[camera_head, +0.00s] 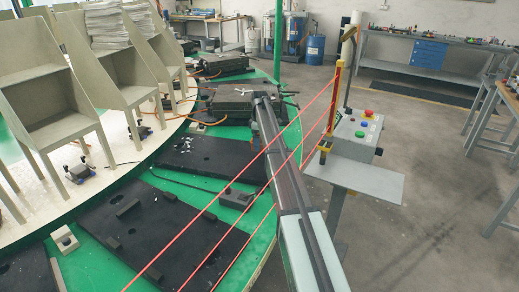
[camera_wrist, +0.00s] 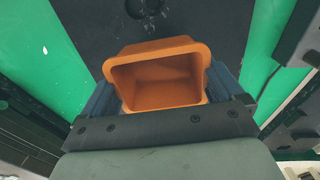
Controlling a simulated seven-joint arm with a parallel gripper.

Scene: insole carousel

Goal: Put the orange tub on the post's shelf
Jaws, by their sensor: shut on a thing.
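The orange tub (camera_wrist: 157,48) sits between the fingers of my gripper (camera_wrist: 160,88) in the wrist view, its open side facing the camera and its inside empty. The fingers are shut on its two sides. Behind it are a black plate and green surface. In the head view my arm reaches away over the green carousel, and I cannot make out the tub there. The post's shelf (camera_head: 372,181) is a grey plate right of my arm, beneath a control box (camera_head: 357,136) with coloured buttons.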

